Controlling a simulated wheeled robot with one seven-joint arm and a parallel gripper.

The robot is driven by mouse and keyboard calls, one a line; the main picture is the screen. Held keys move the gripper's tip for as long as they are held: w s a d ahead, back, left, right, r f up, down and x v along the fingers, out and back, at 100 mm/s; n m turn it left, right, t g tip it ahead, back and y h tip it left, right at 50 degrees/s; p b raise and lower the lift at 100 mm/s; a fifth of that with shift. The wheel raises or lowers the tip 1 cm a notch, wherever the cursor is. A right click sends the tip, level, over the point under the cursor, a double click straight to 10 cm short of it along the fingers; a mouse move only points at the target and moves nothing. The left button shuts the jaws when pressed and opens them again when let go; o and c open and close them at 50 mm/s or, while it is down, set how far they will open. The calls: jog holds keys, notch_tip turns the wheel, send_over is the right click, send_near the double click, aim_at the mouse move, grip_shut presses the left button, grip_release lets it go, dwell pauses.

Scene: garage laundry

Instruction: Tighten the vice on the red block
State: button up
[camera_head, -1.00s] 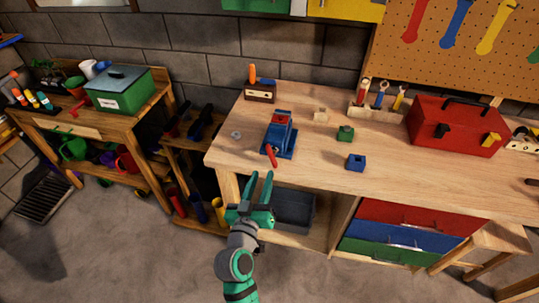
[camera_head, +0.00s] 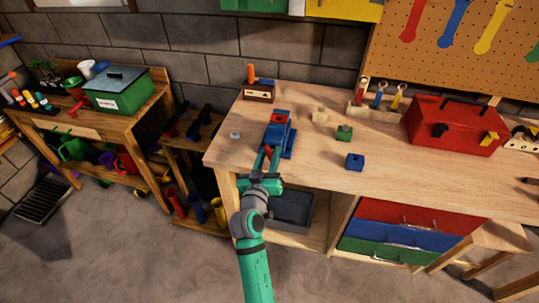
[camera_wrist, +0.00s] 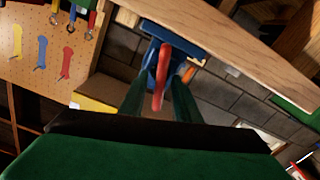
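The blue vice (camera_head: 276,135) stands at the front left edge of the workbench. A small red block (camera_head: 281,115) shows at its top, between the jaws as far as I can tell. The vice's red handle (camera_head: 268,152) points out toward me over the bench edge. My gripper (camera_head: 266,158) is at the handle, its green fingers apart. In the wrist view the red handle (camera_wrist: 160,78) lies between the two fingers, with the blue vice (camera_wrist: 172,40) beyond. The fingers are on either side of the handle; contact is not clear.
The wooden workbench (camera_head: 320,161) holds a green block (camera_head: 344,133), a blue block (camera_head: 355,162), a pale block (camera_head: 319,116), a grey nut (camera_head: 235,135) and a red toolbox (camera_head: 455,125). A grey bin (camera_head: 293,210) sits below.

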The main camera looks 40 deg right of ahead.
grip_shut()
jog(key=shift+d+m, duration=0.1)
jog(key=shift+m, duration=0.4)
jog(key=shift+s, duration=0.1)
grip_release()
jog(key=v, duration=1.1)
